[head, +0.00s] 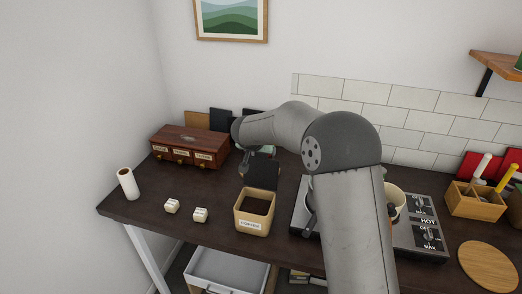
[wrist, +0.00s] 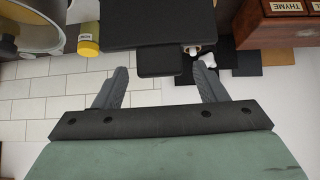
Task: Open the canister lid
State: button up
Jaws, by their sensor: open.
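The canister (head: 254,222) is a light tan square box with a "COFFEE" label, standing near the front edge of the dark table. Its dark lid (head: 263,174) stands raised at the back of the box, and the top opening shows dark inside. My gripper (wrist: 161,68) is open, its two grey fingers apart with nothing held between them. A black panel, which looks like the lid, shows in the wrist view (wrist: 150,28) ahead of and between the fingers. In the head view my gripper is behind the lid, partly hidden by it; contact cannot be told.
A wooden drawer box (head: 190,146) stands at the back left. A white roll (head: 128,184) and two small white blocks (head: 172,206) are left of the canister. A stove (head: 420,236) and a utensil box (head: 474,201) are to the right. A white drawer (head: 228,272) is below.

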jog(key=v, duration=1.6)
jog(key=shift+s+r+b, duration=0.2)
jog(key=shift+r+b, duration=0.05)
jog(key=shift+b, duration=0.05)
jog(key=s+d+r+n+t+y+b, duration=0.2)
jog(key=s+d+r+n+t+y, duration=0.1)
jog(key=s+r+n+t+y, duration=0.15)
jog(key=s+d+f+g, duration=0.4)
jog(key=s+d+f, duration=0.1)
jog(key=s, duration=0.5)
jog(key=s+d+f+m+g+h+b, duration=0.1)
jog(key=s+d+f+g, duration=0.2)
jog(key=s+d+f, duration=0.2)
jog(key=s+d+f+g+h, duration=0.1)
jog(key=s+d+f+g, duration=0.3)
jog(key=s+f, duration=0.5)
jog(key=s+d, duration=0.1)
jog(key=s, duration=0.5)
jog(key=shift+s+d+f+g+b, duration=0.2)
jog(key=shift+s+f+g+b, duration=0.05)
jog(key=shift+s+g+b, duration=0.1)
